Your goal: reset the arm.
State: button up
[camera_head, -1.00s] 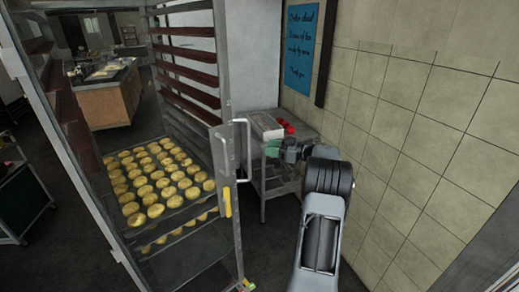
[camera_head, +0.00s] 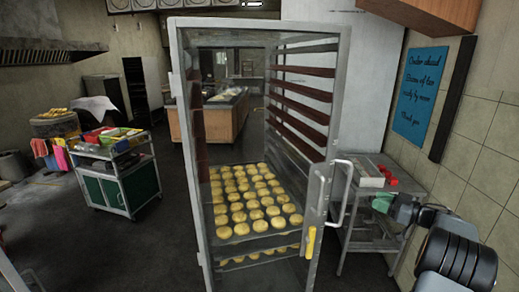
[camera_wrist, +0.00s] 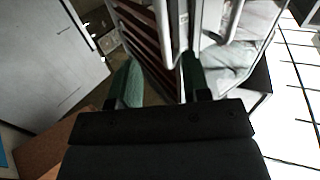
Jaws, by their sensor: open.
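My arm reaches in from the lower right of the head view. My gripper (camera_head: 383,202) has green fingers, which show small beside the rack's handle and in front of a small metal table. In the wrist view, the two green fingers of my gripper (camera_wrist: 160,82) stand apart with nothing between them. Beyond them, the wrist view shows the rack's dark red rails (camera_wrist: 138,35) and pale metal bars. How far the fingers are from the handle is hard to tell.
A tall glass-sided rack (camera_head: 192,150) with a tray of round golden buns (camera_head: 250,200) stands in the middle. Its white handle (camera_head: 342,190) and yellow latch (camera_head: 311,242) face me. The small table (camera_head: 363,215) holds red items. A green cart (camera_head: 122,190) stands left, with open floor between.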

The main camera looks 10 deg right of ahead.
jog(key=d+f+m+g+h, duration=0.1)
jog(key=d+f+m+h, duration=0.3)
jog(key=h, duration=0.5)
jog(key=d+f+m+h, duration=0.2)
jog(key=d+m+h, duration=0.4)
jog(key=h, duration=0.2)
jog(key=s+a+r+g+y, duration=0.1)
jog(key=s+a, duration=0.6)
jog(key=a, duration=0.7)
jog(key=s+a+n+g+y, duration=0.1)
jog(key=s+a+g, duration=0.3)
jog(key=s+a, duration=0.4)
jog(key=s+a+r+g+y, duration=0.1)
jog(key=s+a+g+y, duration=0.2)
jog(key=s+a, duration=0.5)
jog(key=a, duration=1.2)
jog(key=shift+s+a+r+g+y, duration=0.15)
jog(key=shift+a+r+g+y, duration=0.15)
jog(key=shift+d, duration=0.1)
